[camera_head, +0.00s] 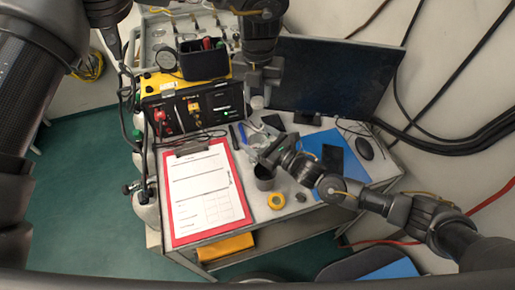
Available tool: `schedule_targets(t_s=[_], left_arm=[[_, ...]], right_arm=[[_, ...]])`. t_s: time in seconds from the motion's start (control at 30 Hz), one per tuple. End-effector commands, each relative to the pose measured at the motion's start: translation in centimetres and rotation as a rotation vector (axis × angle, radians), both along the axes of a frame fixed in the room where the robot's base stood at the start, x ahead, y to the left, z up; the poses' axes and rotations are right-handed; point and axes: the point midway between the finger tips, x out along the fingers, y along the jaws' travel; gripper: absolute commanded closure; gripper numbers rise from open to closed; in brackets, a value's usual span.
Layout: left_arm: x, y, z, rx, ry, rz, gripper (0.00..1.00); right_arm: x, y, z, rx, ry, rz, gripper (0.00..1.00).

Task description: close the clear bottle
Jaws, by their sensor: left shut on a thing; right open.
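My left gripper (262,85) points down in front of the monitor, beside the black panel. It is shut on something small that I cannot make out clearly. A small pale, whitish thing (257,102) shows just below its fingers; I cannot tell whether this is the clear bottle or its cap. My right gripper (266,152) reaches in from the right, low over the table, and is open. A clear, round thing (259,139) lies just behind its fingers, partly hidden; I cannot tell whether it is the bottle. No cap can be told for certain.
A yellow ring (276,201) and a small dark piece (301,197) lie nearby. A red clipboard (176,226) lies left. The panel (175,115) and monitor (335,75) stand behind; a blue sheet (318,145) lies right.

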Motion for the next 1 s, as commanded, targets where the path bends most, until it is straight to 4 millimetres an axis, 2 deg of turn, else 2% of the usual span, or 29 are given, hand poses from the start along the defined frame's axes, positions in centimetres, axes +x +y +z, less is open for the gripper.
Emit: schedule_targets(t_s=[0.13, 0.17, 0.6, 0.67, 0.77, 1.0], left_arm=[[0.1, 0.1, -0.1, 0.0, 0.001, 0.001, 0.89], [0.1, 0.0, -0.1, 0.0, 0.001, 0.001, 0.89], [0.0, 0.0, 0.0, 0.0, 0.001, 0.001, 0.89], [0.0, 0.0, 0.0, 0.0, 0.001, 0.001, 0.89], [0.0, 0.0, -0.5, 0.001, 0.003, 0.001, 0.89], [0.1, -0.1, -3.9, 0.002, 0.004, 0.001, 0.89]], right_arm=[[0.1, 0.0, 0.0, 0.0, 0.0, 0.0, 0.17], [0.1, 0.0, 0.0, 0.0, 0.0, 0.0, 0.2], [0.0, 0.0, 0.0, 0.001, -0.001, 0.0, 0.77], [0.0, 0.0, 0.0, 0.001, -0.001, 0.0, 0.84], [0.0, 0.0, 0.0, 0.0, 0.0, 0.0, 0.84], [0.0, 0.0, 0.0, 0.0, 0.0, 0.0, 0.84]])
